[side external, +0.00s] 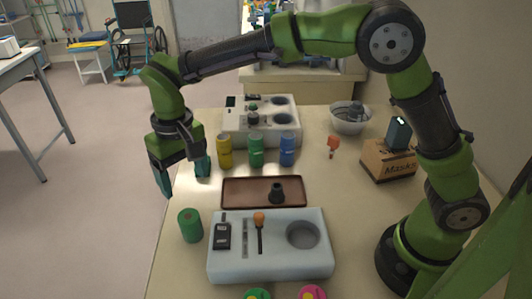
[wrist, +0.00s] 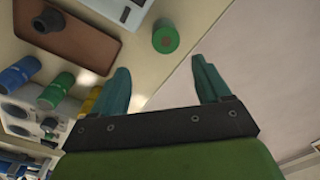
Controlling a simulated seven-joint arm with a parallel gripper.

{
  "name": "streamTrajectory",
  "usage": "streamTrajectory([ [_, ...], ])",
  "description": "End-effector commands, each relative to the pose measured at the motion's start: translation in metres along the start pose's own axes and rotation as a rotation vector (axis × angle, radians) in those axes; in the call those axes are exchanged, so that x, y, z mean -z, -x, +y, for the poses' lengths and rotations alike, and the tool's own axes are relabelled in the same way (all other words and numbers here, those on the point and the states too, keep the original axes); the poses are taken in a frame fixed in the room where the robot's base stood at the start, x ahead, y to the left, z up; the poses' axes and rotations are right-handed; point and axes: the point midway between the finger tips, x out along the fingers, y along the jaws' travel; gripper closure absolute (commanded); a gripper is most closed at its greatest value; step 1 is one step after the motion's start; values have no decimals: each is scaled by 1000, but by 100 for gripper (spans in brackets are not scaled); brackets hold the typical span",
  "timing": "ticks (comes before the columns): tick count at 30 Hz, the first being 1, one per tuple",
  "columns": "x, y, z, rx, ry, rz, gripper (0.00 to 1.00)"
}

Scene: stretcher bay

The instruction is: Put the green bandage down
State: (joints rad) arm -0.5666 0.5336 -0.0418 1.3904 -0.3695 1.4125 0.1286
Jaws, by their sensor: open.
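A green bandage roll with a brown centre (side external: 190,226) stands upright on the table near its left edge, left of the front white tray. It also shows in the wrist view (wrist: 165,39), beyond the fingertips. My gripper (side external: 181,178) is open and empty, above the table's left edge and apart from the roll. In the wrist view its two teal fingers (wrist: 161,68) are spread with nothing between them. Another green cylinder (side external: 256,151) stands between a yellow cylinder (side external: 225,151) and a blue cylinder (side external: 287,150).
A brown tray (side external: 235,192) holds a dark round piece (side external: 277,192). The front white tray (side external: 270,268) holds tools. Behind stand a white device (side external: 240,128), a bowl (side external: 350,120) and a cardboard box (side external: 385,163). The floor lies open left of the table.

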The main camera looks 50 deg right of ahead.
Motion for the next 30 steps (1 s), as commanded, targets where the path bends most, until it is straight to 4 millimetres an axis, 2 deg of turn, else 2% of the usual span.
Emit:
streamTrajectory([
  [1, -1, 15, 14, 22, -18, 21, 24],
  [5, -17, 56, 61, 92, -69, 92, 24],
  [9, -49, 91, 114, 167, -132, 197, 24],
  [12, -79, 106, 148, 208, -178, 280, 24],
  [16, -119, 112, 182, 244, -236, 393, 24],
  [21, -158, 104, 208, 263, -295, 512, 24],
  [25, -173, 97, 217, 266, -319, 562, 24],
  [30, -178, 94, 219, 265, -326, 577, 24],
])
